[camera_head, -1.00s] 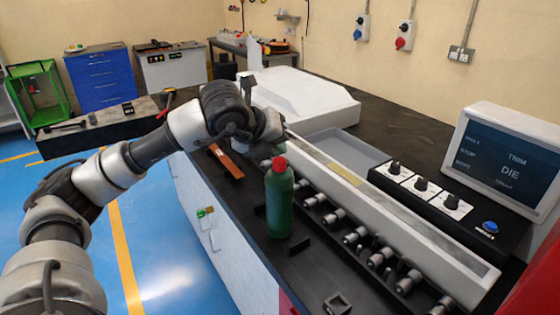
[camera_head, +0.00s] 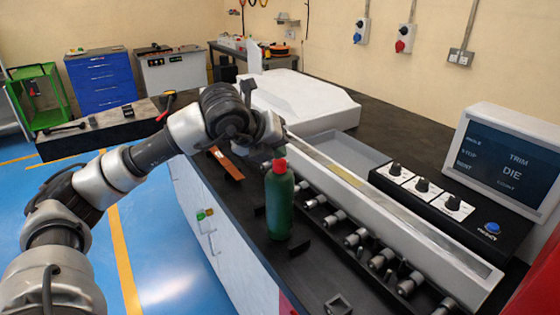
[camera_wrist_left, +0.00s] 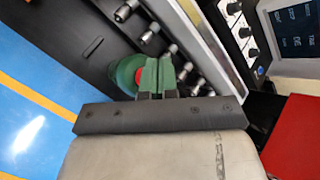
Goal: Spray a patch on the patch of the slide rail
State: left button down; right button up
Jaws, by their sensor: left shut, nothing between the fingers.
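A green spray bottle (camera_head: 280,205) with a red cap (camera_head: 280,166) stands upright on the dark bench top. The slide rail (camera_head: 410,222) is a long pale bar running diagonally behind it, with a yellowish patch (camera_head: 346,175) on its upper face. My left arm reaches in to just above and behind the bottle. In the left wrist view, my left gripper (camera_wrist_left: 157,78) is shut and empty, its fingers overlapping the green bottle (camera_wrist_left: 122,76) and part of the red cap (camera_wrist_left: 139,76). I cannot tell whether they touch. My right gripper is not in view.
Several metal rollers (camera_head: 356,237) line the rail's near side. A black knob panel (camera_head: 420,190) and a screen (camera_head: 508,160) stand to the right. A copper-coloured strip (camera_head: 226,164) lies left of the bottle. A white cover (camera_head: 300,102) sits behind.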

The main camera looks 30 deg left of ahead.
aim_at(277, 161)
pick_arm(q)
jog(key=shift+r, duration=0.1)
jog(key=shift+r+p, duration=0.4)
jog(key=shift+r, duration=0.25)
notch_tip(277, 161, up, 6)
jog(key=p, duration=0.3)
jog(key=shift+p, duration=0.3)
dwell(0.7)
